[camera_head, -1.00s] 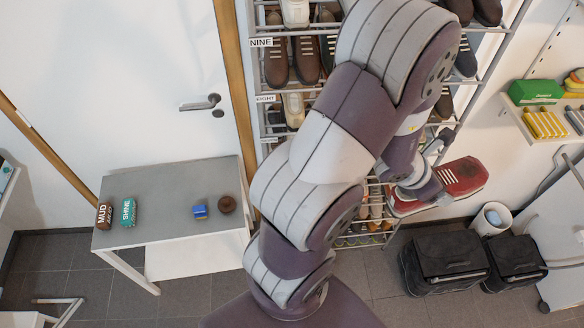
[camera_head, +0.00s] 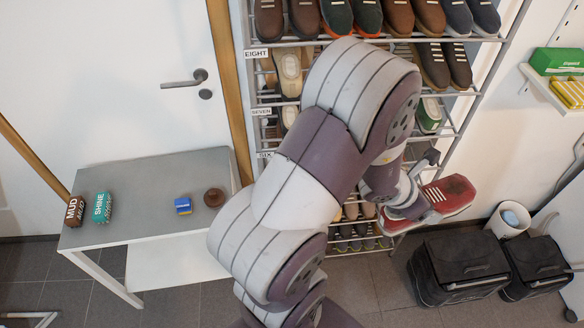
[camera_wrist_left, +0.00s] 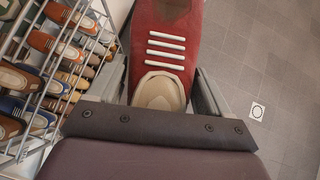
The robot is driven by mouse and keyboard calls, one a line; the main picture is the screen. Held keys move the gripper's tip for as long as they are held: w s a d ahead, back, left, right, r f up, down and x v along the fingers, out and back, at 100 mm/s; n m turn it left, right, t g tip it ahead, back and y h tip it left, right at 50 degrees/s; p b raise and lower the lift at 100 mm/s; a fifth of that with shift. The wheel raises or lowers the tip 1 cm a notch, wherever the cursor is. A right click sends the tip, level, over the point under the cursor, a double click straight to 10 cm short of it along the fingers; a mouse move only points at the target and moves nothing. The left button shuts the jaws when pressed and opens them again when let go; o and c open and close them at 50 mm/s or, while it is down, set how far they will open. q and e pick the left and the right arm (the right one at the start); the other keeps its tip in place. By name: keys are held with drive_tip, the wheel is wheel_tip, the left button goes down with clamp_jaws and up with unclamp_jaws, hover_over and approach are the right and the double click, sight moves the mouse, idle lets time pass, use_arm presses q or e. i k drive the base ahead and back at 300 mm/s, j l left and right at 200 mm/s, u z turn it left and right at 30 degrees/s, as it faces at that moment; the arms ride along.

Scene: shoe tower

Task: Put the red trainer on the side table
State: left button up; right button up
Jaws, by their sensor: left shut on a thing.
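The red trainer (camera_head: 447,196) has a white sole and is held up in front of the lower part of the shoe rack. My left gripper (camera_head: 424,193) is shut on it. In the left wrist view, its fingers (camera_wrist_left: 162,90) flank the trainer (camera_wrist_left: 168,40), with pale laces and a beige opening between them. The grey side table (camera_head: 150,170) stands at the left against the door, far from the trainer. My right gripper is not in view.
A brown box (camera_head: 74,210), a teal box (camera_head: 102,207), a blue block (camera_head: 183,205) and a round brown item (camera_head: 214,197) stand on the table; its back middle is bare. Black bins (camera_head: 458,268) stand at the right. The shoe rack (camera_head: 478,100) is behind my arm.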

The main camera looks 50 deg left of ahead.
sight(148, 193)
drive_tip(key=j+u, duration=0.2)
drive_tip(key=u, duration=0.25)
drive_tip(key=j+u, duration=0.15)
drive_tip(key=u, duration=0.25)
drive_tip(key=i+j+u, duration=0.1)
drive_tip(key=u, duration=0.35)
drive_tip(key=j+u, duration=0.2)
drive_tip(key=u, duration=0.2)
drive_tip(key=i+j+u, duration=0.1)
drive_tip(key=u, duration=0.35)
drive_tip(key=i+j, duration=0.25)
drive_tip(key=i, duration=0.1)
